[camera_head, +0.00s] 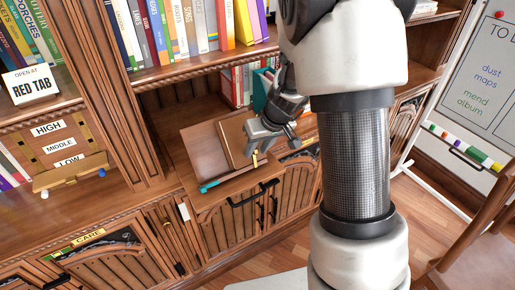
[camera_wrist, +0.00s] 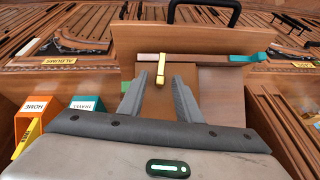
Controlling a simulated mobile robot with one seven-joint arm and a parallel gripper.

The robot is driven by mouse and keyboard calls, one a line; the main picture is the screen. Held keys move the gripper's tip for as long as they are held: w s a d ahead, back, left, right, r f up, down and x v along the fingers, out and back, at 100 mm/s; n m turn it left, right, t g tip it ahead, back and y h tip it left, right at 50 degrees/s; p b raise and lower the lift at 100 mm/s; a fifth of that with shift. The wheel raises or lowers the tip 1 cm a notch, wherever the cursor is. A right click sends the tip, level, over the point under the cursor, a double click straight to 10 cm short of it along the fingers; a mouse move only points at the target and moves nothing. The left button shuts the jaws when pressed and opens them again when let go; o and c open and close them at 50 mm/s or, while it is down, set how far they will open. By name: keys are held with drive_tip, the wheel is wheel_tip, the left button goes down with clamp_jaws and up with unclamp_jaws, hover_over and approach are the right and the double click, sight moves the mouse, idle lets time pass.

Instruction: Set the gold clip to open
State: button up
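The gold clip (camera_head: 255,158) is a small upright piece at the front edge of a brown board or book cover (camera_head: 232,140). In the wrist view the gold clip (camera_wrist: 161,68) lies across a grey-brown bar with a teal end (camera_wrist: 248,57). My gripper (camera_head: 266,142) is over the drawer, close to the clip. In the wrist view my gripper (camera_wrist: 158,84) is open. The clip is just beyond and between its two grey fingertips, with visible gaps on both sides; contact is not seen. Whether the clip is open or closed cannot be told.
Bookshelves stand behind. A shelf unit marked HIGH, MIDDLE, LOW (camera_head: 60,150) is at left. A whiteboard (camera_head: 475,80) and a wooden chair (camera_head: 485,245) are at right.

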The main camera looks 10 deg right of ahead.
drive_tip(key=shift+c, duration=0.4)
clamp_jaws()
